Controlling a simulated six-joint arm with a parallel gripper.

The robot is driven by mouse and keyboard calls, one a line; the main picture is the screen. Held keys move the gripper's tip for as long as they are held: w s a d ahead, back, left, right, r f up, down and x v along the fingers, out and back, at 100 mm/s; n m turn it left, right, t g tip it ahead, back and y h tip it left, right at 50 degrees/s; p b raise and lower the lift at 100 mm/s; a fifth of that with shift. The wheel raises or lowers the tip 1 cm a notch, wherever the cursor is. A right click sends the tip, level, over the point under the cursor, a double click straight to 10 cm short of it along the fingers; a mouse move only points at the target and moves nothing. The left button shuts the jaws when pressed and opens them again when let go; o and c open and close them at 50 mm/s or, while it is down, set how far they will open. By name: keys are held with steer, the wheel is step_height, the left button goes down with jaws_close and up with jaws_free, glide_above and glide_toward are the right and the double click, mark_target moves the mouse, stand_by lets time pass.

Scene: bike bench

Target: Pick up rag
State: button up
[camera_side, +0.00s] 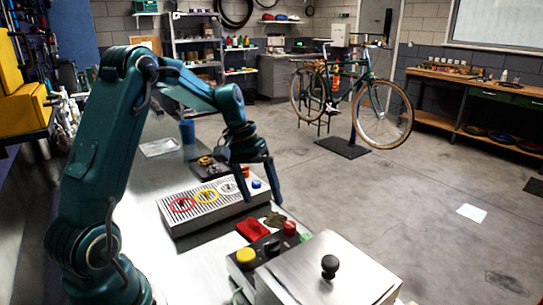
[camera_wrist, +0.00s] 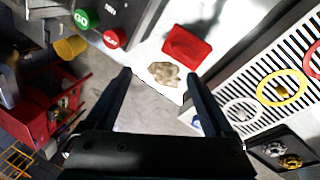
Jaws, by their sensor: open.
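A crumpled tan, rag-like cloth (camera_wrist: 165,73) lies flat on the bench near its edge. It also shows in the side view (camera_side: 275,220), small and dark. A red flat piece (camera_wrist: 185,47) lies right beside it, and it shows in the side view too (camera_side: 252,230); I cannot tell whether it is cloth or a shallow dish.
A slatted metal tray (camera_side: 172,222) with coloured rings stands beside my gripper. A control box (camera_side: 245,279) with yellow, black and red knobs and a silver box (camera_side: 345,285) with a black knob (camera_side: 329,265) stand in front. The bench edge drops off close to the tan cloth.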

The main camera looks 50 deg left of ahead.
mark_target(253, 221)
steer(key=s+m+g+y, duration=0.1)
steer(key=s+a+f+m+g, duration=0.1)
steer(key=m, duration=0.1)
steer(key=shift+m+y, duration=0.3)
steer(key=shift+y, duration=0.1)
steer(key=shift+a+m+y, duration=0.25)
steer(key=shift+m+y, duration=0.05)
steer(key=shift+m, duration=0.1)
steer(key=shift+w+d+f, duration=0.2)
steer(key=shift+d+f, duration=0.05)
steer(key=shift+d, duration=0.05)
steer(key=shift+d+f, duration=0.1)
steer(key=shift+f, duration=2.35)
jaws_close()
